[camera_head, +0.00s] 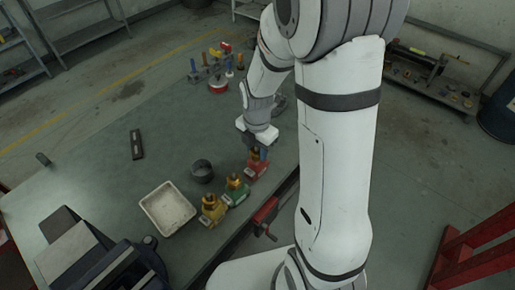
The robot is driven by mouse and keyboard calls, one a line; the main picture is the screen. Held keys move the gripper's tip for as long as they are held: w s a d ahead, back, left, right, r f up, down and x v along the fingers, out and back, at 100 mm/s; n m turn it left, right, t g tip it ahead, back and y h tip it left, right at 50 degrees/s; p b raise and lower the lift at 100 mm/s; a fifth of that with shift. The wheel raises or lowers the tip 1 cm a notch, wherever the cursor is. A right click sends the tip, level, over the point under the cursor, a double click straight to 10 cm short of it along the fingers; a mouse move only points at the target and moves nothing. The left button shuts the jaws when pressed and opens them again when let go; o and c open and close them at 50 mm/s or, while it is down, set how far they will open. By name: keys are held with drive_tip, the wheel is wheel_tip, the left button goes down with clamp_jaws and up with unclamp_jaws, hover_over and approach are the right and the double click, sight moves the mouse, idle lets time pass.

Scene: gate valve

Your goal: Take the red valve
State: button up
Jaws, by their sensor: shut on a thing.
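The red valve (258,171) stands on the green-grey table (110,185), at the upper right end of a row of valves near the table's right edge. A green valve (236,191) and a yellow valve (212,209) stand next to it in the row. My gripper (258,152) points down at the top of the red valve and is shut on it. My arm comes from above, and the fingers are small and dark, so their exact contact is hard to see.
A white tray (148,205) and a dark round cup (202,172) are left of the valves. A red clamp (264,214) sits at the table edge. A dark vise (115,270) is at the lower left. Coloured tools (212,66) stand farther back. The table's left middle is mostly clear.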

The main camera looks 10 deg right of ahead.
drive_tip(key=shift+r+p, duration=2.15)
drive_tip(key=shift+r, duration=1.05)
